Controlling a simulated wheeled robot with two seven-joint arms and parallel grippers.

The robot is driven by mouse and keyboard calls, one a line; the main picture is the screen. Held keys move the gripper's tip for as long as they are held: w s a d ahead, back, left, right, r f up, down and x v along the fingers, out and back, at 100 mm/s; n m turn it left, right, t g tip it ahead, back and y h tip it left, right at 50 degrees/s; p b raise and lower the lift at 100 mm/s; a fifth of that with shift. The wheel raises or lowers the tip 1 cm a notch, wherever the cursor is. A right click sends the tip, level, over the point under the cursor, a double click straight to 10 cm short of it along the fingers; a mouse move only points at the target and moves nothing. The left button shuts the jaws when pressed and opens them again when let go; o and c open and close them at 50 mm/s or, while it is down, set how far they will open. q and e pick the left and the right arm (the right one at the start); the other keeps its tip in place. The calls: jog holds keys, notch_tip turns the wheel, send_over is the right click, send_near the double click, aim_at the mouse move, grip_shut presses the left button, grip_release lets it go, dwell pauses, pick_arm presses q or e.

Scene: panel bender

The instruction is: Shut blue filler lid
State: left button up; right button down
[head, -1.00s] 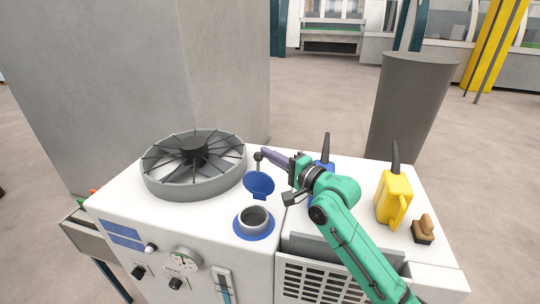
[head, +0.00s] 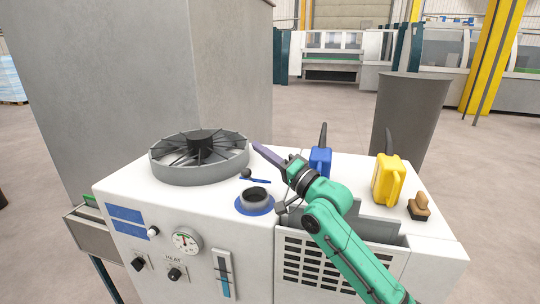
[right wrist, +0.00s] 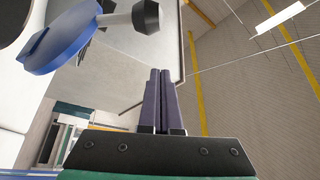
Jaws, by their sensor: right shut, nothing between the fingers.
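The blue filler lid (head: 257,181) stands open behind the filler neck (head: 256,195) and shows as a thin blue strip, nearly edge-on. Its dark knob (head: 246,173) is just behind and left of it. In the right wrist view the lid (right wrist: 65,38) is a large blue disc at upper left, its black knob (right wrist: 147,17) on a pale stem. My right gripper (head: 257,147) is shut and empty, its purple fingers pointing up-left above and behind the lid. In the right wrist view the fingertips (right wrist: 160,74) are apart from the knob. My left gripper is out of view.
A grey fan (head: 185,170) sits on the machine top left of the lid. A blue can (head: 320,162), a yellow can (head: 387,180) and a brown-handled brush (head: 419,206) stand to the right. A gauge (head: 186,240) and knobs are on the front.

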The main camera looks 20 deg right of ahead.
jog(key=s+a+f+n+y+b, duration=0.1)
jog(key=s+f+n+b, duration=0.1)
jog(key=f+b, duration=0.1)
jog(key=s+a+f+n+y+b, duration=0.1)
jog(key=f+n+b, duration=0.1)
jog(key=f+b, duration=0.1)
jog(key=s+a+f+n+y+b, duration=0.1)
jog(key=s+f+n+y+b, duration=0.1)
jog(key=f+b, duration=0.1)
jog(key=shift+s+a+n+b, duration=0.3)
jog(key=shift+s+a+b, duration=0.05)
jog(key=shift+b, duration=0.5)
jog(key=shift+s+a+f+b, duration=0.15)
jog(key=shift+f+b, duration=0.1)
jog(key=shift+f, duration=0.35)
jog(key=shift+s+a+f+b, duration=0.1)
jog(key=shift+s+f+b, duration=0.1)
jog(key=shift+f, duration=0.4)
notch_tip(320, 180, up, 5)
jog(key=p, duration=0.5)
jog(key=s+d+f+b, duration=0.1)
jog(key=d+f, duration=0.1)
jog(key=s+d+f+b, duration=0.2)
jog(key=d, duration=0.1)
jog(key=s+d+f+b, duration=0.2)
jog(key=d, duration=0.1)
jog(key=shift+s+d+f, duration=0.1)
